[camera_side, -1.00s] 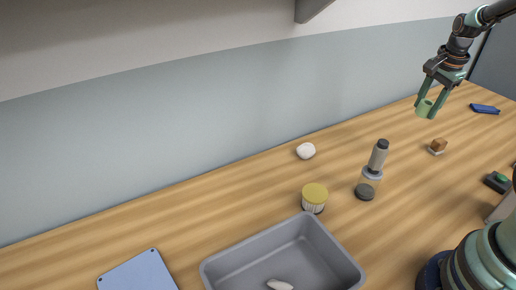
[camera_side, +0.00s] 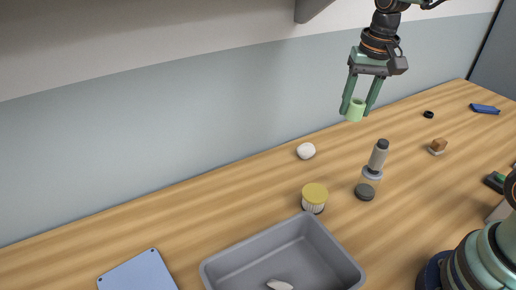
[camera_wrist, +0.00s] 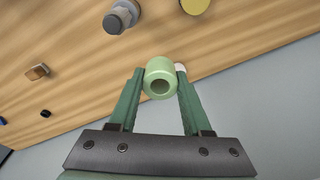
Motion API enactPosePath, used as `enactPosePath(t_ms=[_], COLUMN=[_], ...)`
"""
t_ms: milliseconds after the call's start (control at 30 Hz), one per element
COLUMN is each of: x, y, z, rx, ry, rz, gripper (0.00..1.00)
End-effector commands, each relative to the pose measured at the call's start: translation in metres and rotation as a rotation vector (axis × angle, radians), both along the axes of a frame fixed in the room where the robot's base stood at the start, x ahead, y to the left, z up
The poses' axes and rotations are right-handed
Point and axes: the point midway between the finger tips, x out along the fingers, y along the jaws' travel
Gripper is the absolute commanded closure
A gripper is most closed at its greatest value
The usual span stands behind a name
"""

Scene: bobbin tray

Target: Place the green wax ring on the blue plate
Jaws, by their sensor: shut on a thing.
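My gripper (camera_side: 356,107) is shut on the green wax ring (camera_side: 355,110) and holds it in the air, well above the wooden table. In the wrist view the ring (camera_wrist: 160,68) sits between the fingertips, its round opening facing the camera. The blue plate (camera_side: 139,274) lies flat at the bottom left of the side view, partly cut off by the frame edge and far from my gripper. The plate does not show in the wrist view.
A grey tray (camera_side: 212,266) with a pale item inside stands right of the plate. A yellow-lidded jar (camera_side: 315,193), a white lump (camera_side: 306,151) and a grey-and-black bottle-like thing (camera_side: 379,155) stand on the table (camera_side: 240,205). A brown block (camera_side: 438,145) is farther right.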

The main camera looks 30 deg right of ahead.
Motion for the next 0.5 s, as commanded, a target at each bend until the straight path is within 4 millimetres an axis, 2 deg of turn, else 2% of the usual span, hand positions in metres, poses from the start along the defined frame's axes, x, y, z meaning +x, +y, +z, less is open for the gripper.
enactPosePath(t_ms=[33, 267, 500], x=[0.0, 0.004, 0.0], y=[0.024, 0.124, 0.239], z=[0.0, 0.002, 0.004], rx=[-0.005, -0.024, -0.044], ry=[0.004, 0.018, 0.021], rz=[0.102, 0.528, 0.937], gripper=[1.0, 1.0, 1.0])
